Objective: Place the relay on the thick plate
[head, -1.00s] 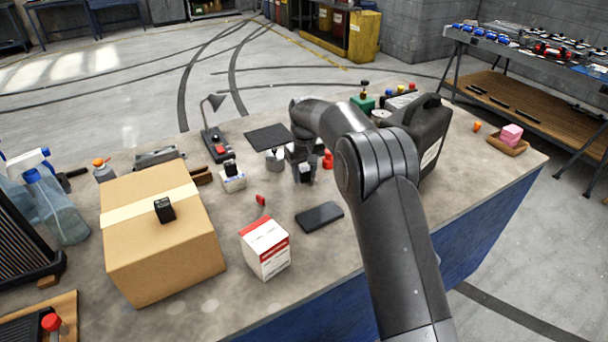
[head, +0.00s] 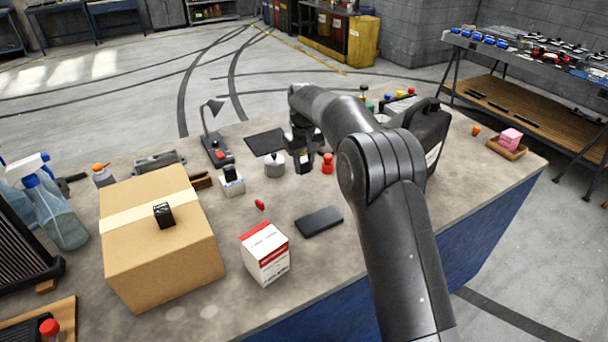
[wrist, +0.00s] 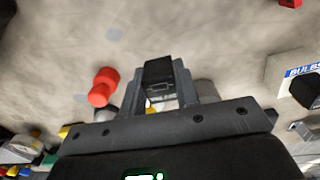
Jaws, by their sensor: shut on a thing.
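My gripper (wrist: 160,90) is shut on a small black block (wrist: 158,73), which looks like the relay. In the head view my gripper (head: 303,148) is over the back middle of the bench, beside a red knobbed piece (head: 327,163). The held block shows there only as a small dark shape below the fingers. A dark slab (head: 319,221) lies flat nearer the front, and a thin black mat (head: 265,141) lies at the back. I cannot tell for certain which is the thick plate. Nothing stands on the slab.
A cardboard box (head: 120,245) bears another black block (head: 163,214). A red-and-white carton (head: 265,262) stands near the slab. A grey round pot (head: 274,166) is left of my gripper, a black canister (head: 428,130) to the right. Bench between pot and slab is mostly clear.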

